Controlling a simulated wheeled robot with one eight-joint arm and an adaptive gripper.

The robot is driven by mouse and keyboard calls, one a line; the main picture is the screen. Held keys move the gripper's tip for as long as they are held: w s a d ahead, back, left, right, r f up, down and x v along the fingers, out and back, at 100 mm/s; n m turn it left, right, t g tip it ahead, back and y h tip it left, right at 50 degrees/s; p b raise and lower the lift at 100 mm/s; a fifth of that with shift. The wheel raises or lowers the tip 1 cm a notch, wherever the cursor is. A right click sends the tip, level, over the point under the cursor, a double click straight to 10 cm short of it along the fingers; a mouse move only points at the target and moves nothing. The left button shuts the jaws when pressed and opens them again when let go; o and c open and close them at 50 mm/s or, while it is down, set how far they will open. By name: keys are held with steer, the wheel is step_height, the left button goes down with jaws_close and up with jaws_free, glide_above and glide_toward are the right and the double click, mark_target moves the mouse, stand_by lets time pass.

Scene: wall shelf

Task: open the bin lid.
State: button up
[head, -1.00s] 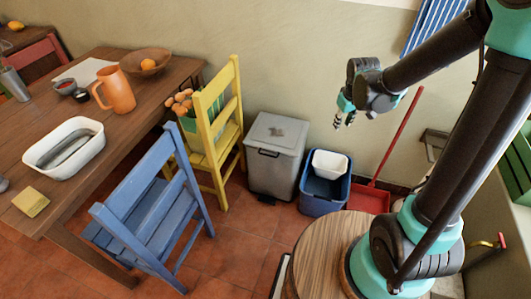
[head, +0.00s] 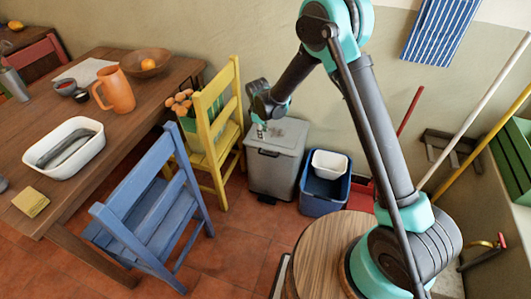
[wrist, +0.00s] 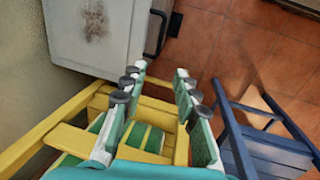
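The grey bin (head: 274,174) stands on the floor against the wall, its lid (head: 290,136) closed, with a dark smudge on top. A dark handle (head: 268,153) is on its front side; it also shows in the wrist view (wrist: 155,33). My gripper (head: 261,132) appears in front of the lid's left part in the head view. In the wrist view my gripper (wrist: 160,78) has its two fingers apart, with nothing between them. The fingers point toward the lid's near edge and look clear of the handle. Their exact height above the lid is hard to tell.
A yellow chair (head: 233,133) stands close left of the bin and lies below my gripper in the wrist view. A blue chair (head: 150,215) is nearer. A blue tub (head: 322,197) with a white container (head: 330,163) sits right of the bin. Tiled floor in front is clear.

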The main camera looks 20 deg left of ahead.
steer(key=w+f, duration=0.1)
steer(key=f, duration=0.4)
steer(key=w+f, duration=0.1)
steer(key=f, duration=0.5)
steer(key=w+f, duration=0.1)
steer(key=f, duration=0.4)
steer(key=shift+w+f, duration=0.2)
steer(key=shift+f, duration=0.2)
steer(key=shift+c, duration=0.3)
jaws_close()
